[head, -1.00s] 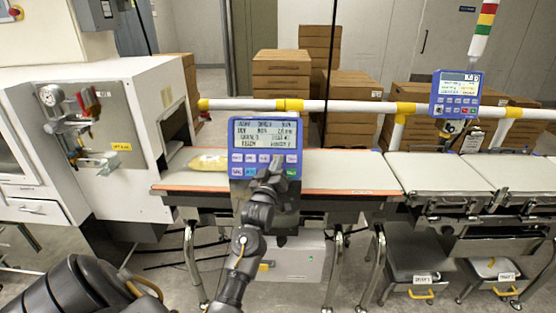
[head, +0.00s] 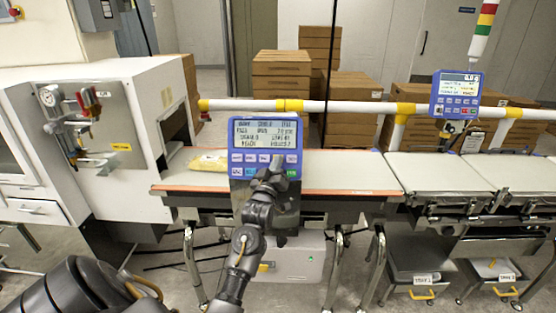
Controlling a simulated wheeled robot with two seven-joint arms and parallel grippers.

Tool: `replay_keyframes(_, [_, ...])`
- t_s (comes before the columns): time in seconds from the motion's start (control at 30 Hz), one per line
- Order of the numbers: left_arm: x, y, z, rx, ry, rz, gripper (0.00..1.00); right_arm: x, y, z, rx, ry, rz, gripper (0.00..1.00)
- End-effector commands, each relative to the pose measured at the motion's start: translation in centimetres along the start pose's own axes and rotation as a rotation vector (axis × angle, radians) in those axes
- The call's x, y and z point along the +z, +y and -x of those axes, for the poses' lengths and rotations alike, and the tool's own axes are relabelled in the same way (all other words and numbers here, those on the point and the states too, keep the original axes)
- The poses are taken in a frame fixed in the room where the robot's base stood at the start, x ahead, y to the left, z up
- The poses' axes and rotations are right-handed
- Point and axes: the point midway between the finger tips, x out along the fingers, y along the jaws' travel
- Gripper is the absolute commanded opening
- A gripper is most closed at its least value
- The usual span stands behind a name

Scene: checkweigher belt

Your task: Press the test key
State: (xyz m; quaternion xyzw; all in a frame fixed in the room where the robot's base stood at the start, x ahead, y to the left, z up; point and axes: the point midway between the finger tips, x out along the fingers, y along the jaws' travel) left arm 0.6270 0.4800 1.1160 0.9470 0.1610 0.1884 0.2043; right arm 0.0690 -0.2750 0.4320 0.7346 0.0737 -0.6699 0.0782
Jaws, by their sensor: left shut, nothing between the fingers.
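A blue control panel (head: 240,155) with a grey screen and rows of white keys stands in the middle of the head view, in front of the belt. My left gripper (head: 277,163) is shut and empty, its tip at the lower right of the panel's keys. It covers some of the lower keys; a green key shows just right of it. The test key's label is too small to read, and I cannot tell whether the fingertip touches a key. My right gripper is not in view.
A yellow bag (head: 209,161) lies on the belt (head: 345,172) behind the panel. A white cabinet (head: 110,130) with a valve stands left. Cardboard boxes (head: 281,80) are stacked behind.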

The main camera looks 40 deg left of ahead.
Motion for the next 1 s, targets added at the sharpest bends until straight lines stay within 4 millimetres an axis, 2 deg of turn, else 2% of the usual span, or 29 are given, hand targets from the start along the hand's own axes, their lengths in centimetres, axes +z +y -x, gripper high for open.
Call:
replay_keyframes(0.47, [-0.8, 0.8, 1.0, -0.001, -0.002, 0.0, 0.0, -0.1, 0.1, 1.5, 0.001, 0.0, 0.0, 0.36])
replay_keyframes(0.83, [-0.9, 0.9, 1.2, 0.0, -0.001, 0.0, 0.0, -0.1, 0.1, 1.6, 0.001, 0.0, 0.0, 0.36])
replay_keyframes(1.0, [-1.8, 1.7, 2.1, -0.001, -0.002, 0.0, 0.0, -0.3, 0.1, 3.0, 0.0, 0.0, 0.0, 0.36])
